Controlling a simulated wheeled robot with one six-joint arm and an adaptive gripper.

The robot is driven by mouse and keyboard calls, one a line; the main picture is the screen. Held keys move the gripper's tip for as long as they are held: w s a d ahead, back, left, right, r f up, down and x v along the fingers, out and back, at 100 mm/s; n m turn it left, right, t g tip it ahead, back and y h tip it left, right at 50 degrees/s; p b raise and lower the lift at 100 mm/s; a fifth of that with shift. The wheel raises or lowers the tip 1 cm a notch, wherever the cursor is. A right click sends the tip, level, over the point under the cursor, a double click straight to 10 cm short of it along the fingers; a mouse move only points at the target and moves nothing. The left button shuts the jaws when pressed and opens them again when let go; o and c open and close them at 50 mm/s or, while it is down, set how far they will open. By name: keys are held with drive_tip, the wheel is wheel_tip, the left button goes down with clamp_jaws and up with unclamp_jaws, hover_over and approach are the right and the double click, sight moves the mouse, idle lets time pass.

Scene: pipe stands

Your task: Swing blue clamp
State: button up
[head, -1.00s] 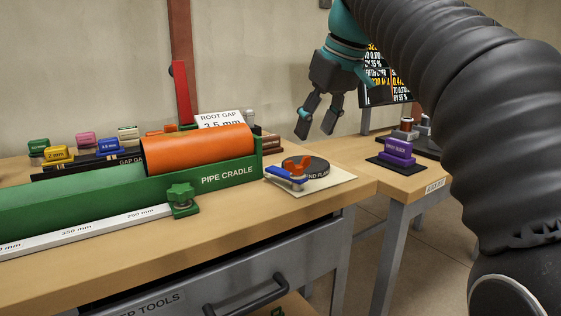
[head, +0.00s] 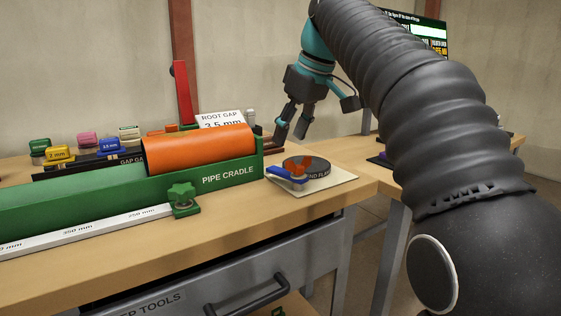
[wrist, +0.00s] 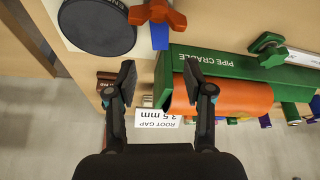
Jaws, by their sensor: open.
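The blue clamp (head: 285,175) is a short blue bar beside the dark round flange (head: 318,168), with an orange knob (head: 297,164) above it. In the wrist view, the blue clamp (wrist: 159,37) shows at the top between the flange (wrist: 97,26) and the green pipe cradle, partly under the orange knob (wrist: 157,14). My gripper (head: 291,133) is open and empty, above and behind the clamp in the head view. In the wrist view, my gripper's (wrist: 160,80) fingers are spread apart and do not touch the clamp.
The green pipe cradle (head: 230,174) holds an orange pipe (head: 200,150) just left of the clamp. A white root gap card (head: 220,119) and a red upright (head: 183,95) stand behind. A pale plate (head: 340,180) lies under the flange. A second table (head: 400,180) is at right.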

sight(277, 169)
drive_tip(key=x, duration=0.7)
drive_tip(key=shift+w+a+f, duration=0.1)
drive_tip(key=shift+a+f, duration=0.1)
drive_tip(key=shift+f, duration=0.15)
clamp_jaws()
